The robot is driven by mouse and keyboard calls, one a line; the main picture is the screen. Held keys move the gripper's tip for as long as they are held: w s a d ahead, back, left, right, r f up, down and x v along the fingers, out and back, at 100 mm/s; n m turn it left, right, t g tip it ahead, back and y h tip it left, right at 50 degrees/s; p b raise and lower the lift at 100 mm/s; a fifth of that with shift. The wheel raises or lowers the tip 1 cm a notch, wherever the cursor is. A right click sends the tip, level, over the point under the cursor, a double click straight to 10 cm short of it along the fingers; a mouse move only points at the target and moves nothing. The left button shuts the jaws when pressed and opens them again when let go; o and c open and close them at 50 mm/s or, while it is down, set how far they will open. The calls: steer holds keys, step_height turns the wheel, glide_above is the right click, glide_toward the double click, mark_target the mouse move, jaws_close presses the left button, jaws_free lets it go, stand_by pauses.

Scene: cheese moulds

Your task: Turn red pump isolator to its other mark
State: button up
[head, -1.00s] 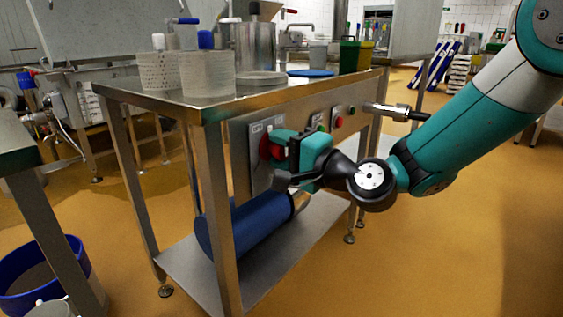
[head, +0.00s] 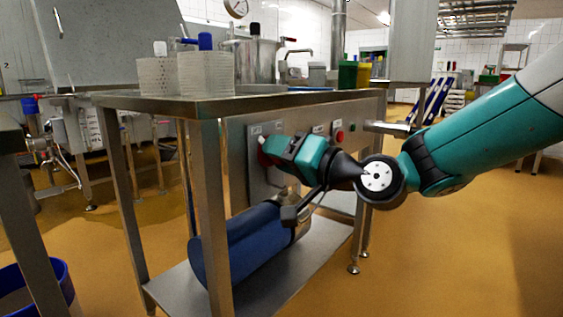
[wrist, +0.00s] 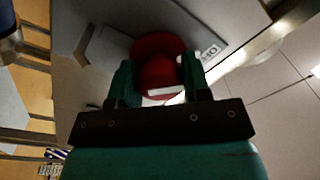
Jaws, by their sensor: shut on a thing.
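The red pump isolator (wrist: 158,75) is a round red knob on a grey plate (wrist: 95,35) fixed to the table's front panel. In the wrist view it sits between the two fingers of my gripper (wrist: 160,85), which is shut on its grip. A white mark strip shows on the knob, and part of a label reading "RO" shows on the plate at its right. In the head view my gripper (head: 272,150) reaches the panel from the right and hides most of the knob (head: 263,152). The gripper looks rolled in the head view.
A steel table (head: 165,104) carries perforated moulds (head: 206,74) and a pot. A red button (head: 339,136) is on the panel right of my gripper. A blue cylinder (head: 240,246) lies on the lower shelf. The floor in front is clear.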

stand_by(0.3)
steer(key=o, duration=0.9)
steer(key=b+v, duration=0.1)
steer(key=v, duration=1.6)
steer(key=shift+s+d, duration=0.15)
